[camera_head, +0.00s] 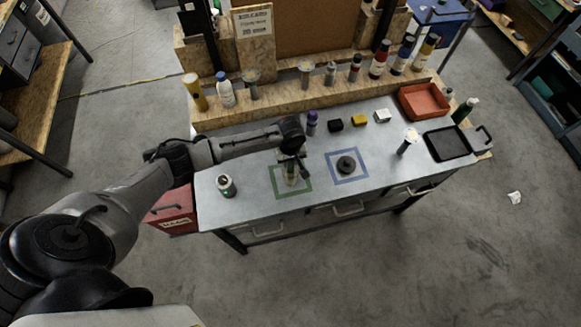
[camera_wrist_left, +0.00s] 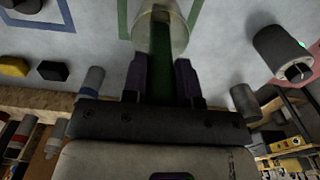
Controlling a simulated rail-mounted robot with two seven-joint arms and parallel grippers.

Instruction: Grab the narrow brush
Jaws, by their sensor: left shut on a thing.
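My left gripper (camera_head: 291,166) is over the green square outline (camera_head: 276,184) on the grey workbench. In the left wrist view its two fingers (camera_wrist_left: 161,85) are shut on a slim dark green piece, which looks like the narrow brush (camera_wrist_left: 161,55). The far end of the brush shows within a clear cup (camera_wrist_left: 172,22); I cannot tell if it touches the cup. In the head view the cup (camera_head: 290,179) stands inside the green outline, partly hidden by my gripper. The brush's bristles cannot be made out. My right gripper is not in view.
A black disc (camera_head: 346,164) lies in the blue square outline (camera_head: 362,151). A dark can (camera_head: 226,186) stands at the bench's left. A purple-capped bottle (camera_head: 312,124) is just behind my gripper. Black and yellow blocks, a red bin (camera_head: 424,101) and a black tray (camera_head: 453,143) lie rightward.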

